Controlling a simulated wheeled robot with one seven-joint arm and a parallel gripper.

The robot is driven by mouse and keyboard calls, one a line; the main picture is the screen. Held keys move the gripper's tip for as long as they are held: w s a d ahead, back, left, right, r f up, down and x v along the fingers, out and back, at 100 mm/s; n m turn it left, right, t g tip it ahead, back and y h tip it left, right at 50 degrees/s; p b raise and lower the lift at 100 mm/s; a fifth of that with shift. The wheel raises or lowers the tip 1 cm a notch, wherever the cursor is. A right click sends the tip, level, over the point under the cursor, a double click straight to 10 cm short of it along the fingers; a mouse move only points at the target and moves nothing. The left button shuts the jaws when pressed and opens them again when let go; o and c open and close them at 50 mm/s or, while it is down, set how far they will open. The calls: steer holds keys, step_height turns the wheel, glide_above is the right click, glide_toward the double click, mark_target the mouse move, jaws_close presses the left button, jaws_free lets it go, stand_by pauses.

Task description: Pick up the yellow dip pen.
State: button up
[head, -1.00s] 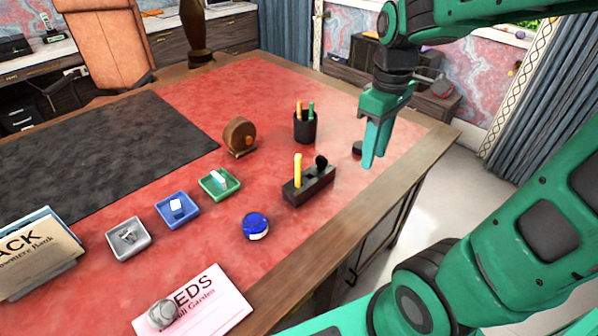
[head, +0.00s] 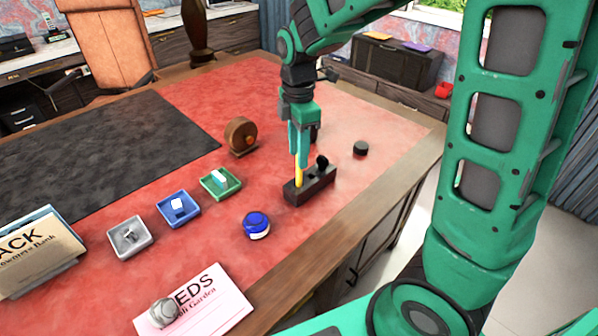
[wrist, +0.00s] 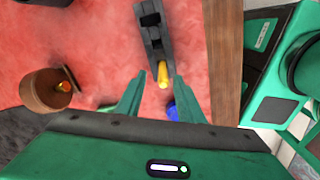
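The yellow dip pen (head: 299,176) stands upright in a black pen stand (head: 312,188) on the red desk top. In the head view my gripper (head: 299,160) is right over the pen, pointing down, and its fingers hide the pen's upper part. In the wrist view the fingers of my gripper (wrist: 158,108) are spread apart. The yellow dip pen (wrist: 163,76) shows between and just beyond the fingertips, with a gap on either side. The black pen stand (wrist: 153,30) extends beyond it.
A dark pencil cup stands behind my gripper, mostly hidden. A black round item (head: 361,148) lies to the right. A blue round item (head: 256,225), a green tray (head: 221,191) and a wooden roll holder (head: 240,136) are nearby. The desk's wooden edge (head: 371,207) is close on the right.

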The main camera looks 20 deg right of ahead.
mark_target(299, 172)
steer(key=shift+s+f, duration=0.15)
steer(key=shift+f, duration=2.65)
jaws_close()
